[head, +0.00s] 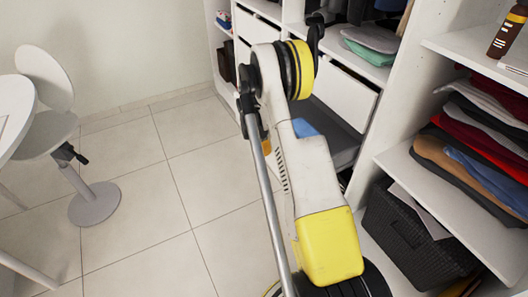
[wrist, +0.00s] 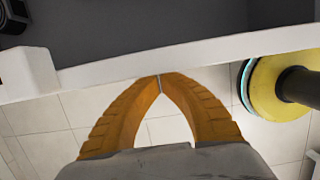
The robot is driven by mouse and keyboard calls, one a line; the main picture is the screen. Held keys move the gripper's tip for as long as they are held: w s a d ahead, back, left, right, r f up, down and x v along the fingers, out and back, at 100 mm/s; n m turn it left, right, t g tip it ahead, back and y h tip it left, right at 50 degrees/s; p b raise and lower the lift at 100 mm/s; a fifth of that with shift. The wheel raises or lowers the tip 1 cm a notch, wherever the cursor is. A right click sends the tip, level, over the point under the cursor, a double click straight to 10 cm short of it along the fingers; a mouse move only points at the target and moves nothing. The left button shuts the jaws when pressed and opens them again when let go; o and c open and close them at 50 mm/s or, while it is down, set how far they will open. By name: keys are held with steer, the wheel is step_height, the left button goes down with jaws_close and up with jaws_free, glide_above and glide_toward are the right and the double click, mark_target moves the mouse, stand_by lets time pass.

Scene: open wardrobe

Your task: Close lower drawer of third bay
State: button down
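The lower drawer (head: 342,148) stands pulled out below a closed white drawer front (head: 345,97) in the head view. Its grey inside shows, with something blue in it; my arm hides its front and left part. In the wrist view, a white drawer edge (wrist: 210,52) crosses the picture, with the dark grey inside beyond it. My gripper (wrist: 160,78) has its two orange fingers together at the tips, with nothing seen between them. The tips are at the white edge; I cannot tell whether they touch it. In the head view my gripper is mostly hidden behind my arm.
A white chair (head: 45,110) and a table (head: 14,110) stand at the left. Tiled floor (head: 160,190) between them and the wardrobe is clear. At the right, shelves hold folded clothes (head: 480,130), a brown bottle (head: 508,37) and a dark basket (head: 410,240).

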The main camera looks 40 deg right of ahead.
steer(key=s+d, duration=0.2)
steer(key=d, duration=0.6)
steer(key=s+d, duration=0.1)
steer(key=d, duration=0.6)
steer(key=s+d, duration=0.2)
steer(key=d, duration=0.6)
steer(key=shift+s+d+b, duration=0.3)
steer(key=shift+d, duration=0.05)
